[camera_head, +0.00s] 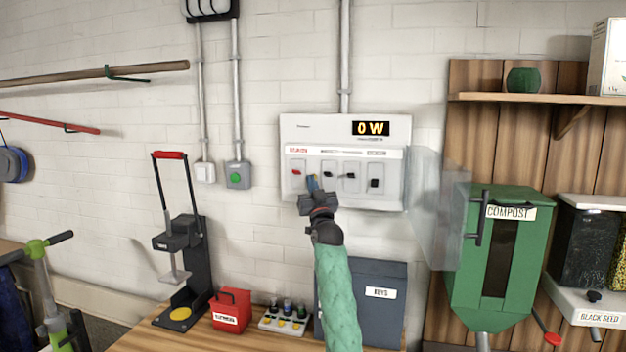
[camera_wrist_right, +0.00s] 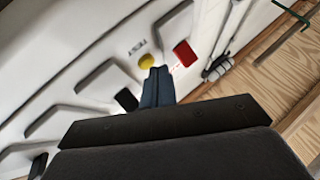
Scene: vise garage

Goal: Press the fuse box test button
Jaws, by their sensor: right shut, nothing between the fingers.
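The white fuse box (camera_head: 330,132) hangs on the brick wall, its display reading 0 W. A red switch (camera_head: 296,172) and several black switches (camera_head: 375,184) sit along its lower front. In the right wrist view a round yellow button (camera_wrist_right: 147,61) lies between the red switch (camera_wrist_right: 185,53) and a black switch (camera_wrist_right: 126,99). My right gripper (camera_head: 312,184) is in front of the panel, just right of the red switch, shut and empty. In the wrist view its fingertips (camera_wrist_right: 158,72) lie just beside the yellow button; I cannot tell whether they touch it. My left gripper is not in view.
The box's clear cover (camera_head: 436,205) stands open at right, beside the green compost bin (camera_head: 530,260). A green wall button (camera_head: 235,177) is to the left. Below are a bench with a red box (camera_head: 230,309), a small white tray and a grey key box (camera_head: 385,270).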

